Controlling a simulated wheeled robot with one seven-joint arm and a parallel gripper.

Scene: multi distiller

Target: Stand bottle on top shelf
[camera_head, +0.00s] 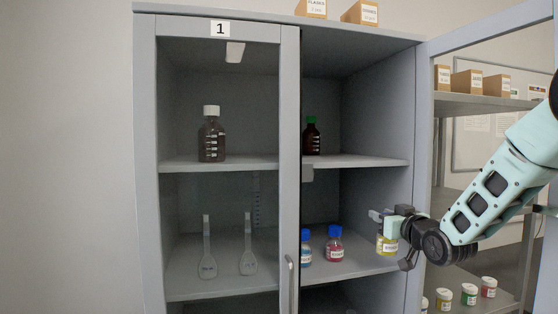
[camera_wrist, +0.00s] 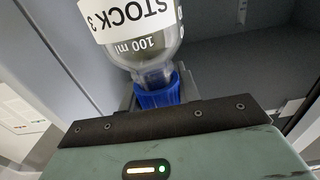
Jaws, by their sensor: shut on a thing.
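My gripper (camera_head: 388,222) is at the right, open side of the cabinet, around the top of a small bottle with yellow contents and a white label (camera_head: 387,244). The bottle looks upright at the level of the middle shelf (camera_head: 345,264); I cannot tell whether its base touches. In the wrist view a bottle labelled "STOCK 3" and "100 ml" (camera_wrist: 150,45) has its blue cap (camera_wrist: 157,95) between my fingers. The top shelf (camera_head: 360,161) above holds a brown bottle with a green cap (camera_head: 311,137) on this side.
Blue-liquid (camera_head: 306,248) and red-liquid (camera_head: 335,245) bottles with blue caps stand left of my gripper. The left glass door (camera_head: 290,210) covers flasks and a white-capped brown bottle (camera_head: 211,136). The open right door (camera_head: 424,150) is close to my arm. The top shelf's right part is clear.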

